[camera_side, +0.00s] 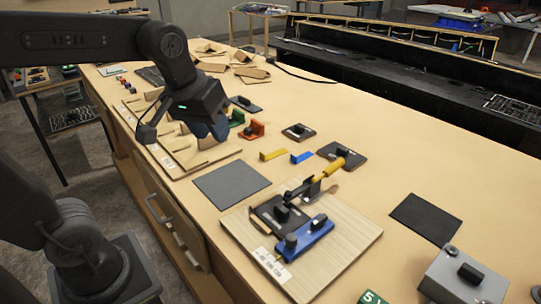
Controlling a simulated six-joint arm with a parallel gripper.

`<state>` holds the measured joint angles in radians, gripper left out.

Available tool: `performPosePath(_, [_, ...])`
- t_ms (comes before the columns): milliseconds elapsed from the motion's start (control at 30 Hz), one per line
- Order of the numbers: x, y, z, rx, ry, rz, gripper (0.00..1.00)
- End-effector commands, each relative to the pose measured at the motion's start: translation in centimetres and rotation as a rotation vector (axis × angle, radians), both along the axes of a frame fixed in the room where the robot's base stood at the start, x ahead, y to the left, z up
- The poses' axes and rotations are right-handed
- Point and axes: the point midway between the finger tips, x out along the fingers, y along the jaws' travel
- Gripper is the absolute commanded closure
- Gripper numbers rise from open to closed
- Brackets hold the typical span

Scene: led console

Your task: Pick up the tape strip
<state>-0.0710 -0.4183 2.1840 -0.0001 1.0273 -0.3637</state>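A small flat yellow strip (273,155) lies on the wooden table (400,160) near the middle of the view. A short blue strip (302,157) lies just to its right, apart from it. Either could be the tape strip; I cannot tell which. My gripper (210,130) hangs at the end of my dark arm at upper left, to the left of both strips and apart from them. Its fingers are mostly hidden by the wrist and too dark to read, so I cannot tell whether it is open or holding anything.
A grey mat (231,184) lies in front of the strips. A pale board (345,245) carries a black and blue fixture with a yellow-handled tool. Small red (253,130) and green (236,117) blocks stand near my gripper. A grey box (464,276) stands at lower right.

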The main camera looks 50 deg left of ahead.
Motion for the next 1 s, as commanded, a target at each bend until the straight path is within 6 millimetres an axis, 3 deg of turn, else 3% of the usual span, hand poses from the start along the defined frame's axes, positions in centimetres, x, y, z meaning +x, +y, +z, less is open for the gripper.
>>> performPosePath(33, [2.1,0.7,0.2,-0.028,0.036,0.092,0.64])
performPosePath(300, [11.6,4.9,-0.4,-0.148,0.189,0.598,0.64])
performPosePath(500, [16.6,7.9,-2.7,-0.192,0.27,0.905,0.64])
performPosePath(767, [18.5,9.4,-4.6,-0.205,0.306,1.051,0.64])
performPosePath(1000, [18.5,9.3,-8.9,-0.205,0.307,1.051,0.64])
